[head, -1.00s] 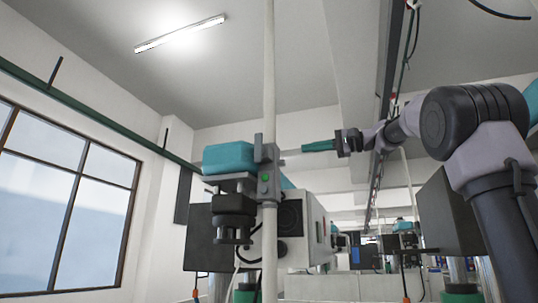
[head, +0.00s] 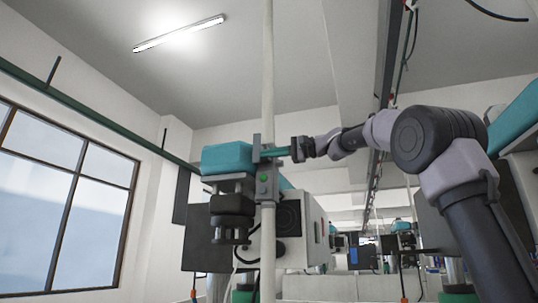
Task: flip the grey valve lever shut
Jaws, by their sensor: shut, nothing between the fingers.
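The grey valve (head: 265,186) is clamped on a white vertical pipe (head: 268,80) in the middle of the head view, with a small green spot on its front. A grey upright piece (head: 256,147), which looks like its lever, rises at the valve's upper left. My gripper (head: 264,153) comes in from the right, with its teal fingers shut and pointing left. The fingertips overlap the pipe just right of the upright piece. I cannot tell whether they touch it.
A machine with a teal top (head: 228,157) and dark lower parts stands behind and left of the valve. A grey cabinet (head: 309,228) is right of the pipe. A window (head: 60,190) is at the far left. Space above the gripper looks clear.

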